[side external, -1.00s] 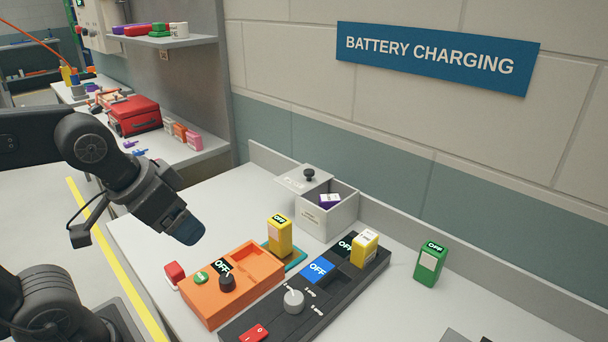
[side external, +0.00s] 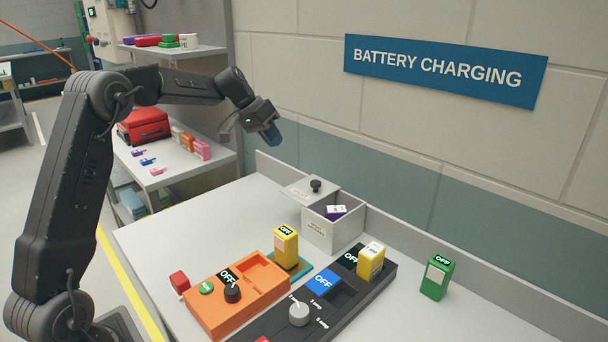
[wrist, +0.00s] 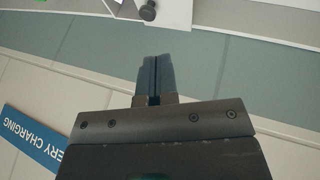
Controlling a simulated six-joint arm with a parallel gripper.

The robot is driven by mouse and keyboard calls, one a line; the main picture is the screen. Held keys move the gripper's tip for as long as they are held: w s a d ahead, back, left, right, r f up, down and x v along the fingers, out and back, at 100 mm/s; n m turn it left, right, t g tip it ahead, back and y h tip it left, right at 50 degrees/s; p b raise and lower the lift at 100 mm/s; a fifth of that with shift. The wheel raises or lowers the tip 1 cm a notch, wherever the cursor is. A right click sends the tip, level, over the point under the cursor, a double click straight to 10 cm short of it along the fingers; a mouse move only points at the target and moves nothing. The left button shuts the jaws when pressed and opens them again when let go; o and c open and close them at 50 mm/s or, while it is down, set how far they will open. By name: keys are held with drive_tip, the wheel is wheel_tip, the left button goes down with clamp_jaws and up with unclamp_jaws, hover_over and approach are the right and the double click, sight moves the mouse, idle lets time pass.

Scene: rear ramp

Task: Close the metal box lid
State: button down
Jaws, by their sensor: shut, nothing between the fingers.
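The metal box (side external: 333,231) is a grey open-topped box at the back of the table near the wall. Its lid (side external: 300,189) has a black knob (side external: 316,186) and sits slid to the left, leaving the right part of the box open. A purple and white item (side external: 336,211) shows inside. My gripper (side external: 274,137) is shut and empty, raised in the air above and to the left of the lid. In the wrist view the shut fingers (wrist: 156,75) point towards the wall, and the lid's knob (wrist: 148,11) shows at the top edge.
A yellow battery (side external: 285,247) stands by the orange charger (side external: 212,315). Another yellow battery (side external: 370,263) sits in the black charger (side external: 270,328). A green battery (side external: 437,278) stands at the right. A shelf with a red case (side external: 145,128) is at the left. The wall is close behind the box.

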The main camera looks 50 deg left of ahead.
drive_tip(key=w+a+f, duration=0.2)
drive_tip(key=a, duration=0.1)
approach(304, 188)
drive_tip(key=w+f, duration=0.3)
drive_tip(key=shift+w+f, duration=0.25)
drive_tip(key=shift+f, duration=0.05)
drive_tip(key=shift+w+d, duration=0.15)
drive_tip(key=shift+d, duration=1.05)
drive_tip(key=shift+w+d+f, duration=0.1)
drive_tip(key=shift+d+f, duration=0.05)
drive_tip(key=shift+d, duration=0.45)
drive_tip(key=d, duration=0.9)
drive_tip(key=shift+d, duration=0.45)
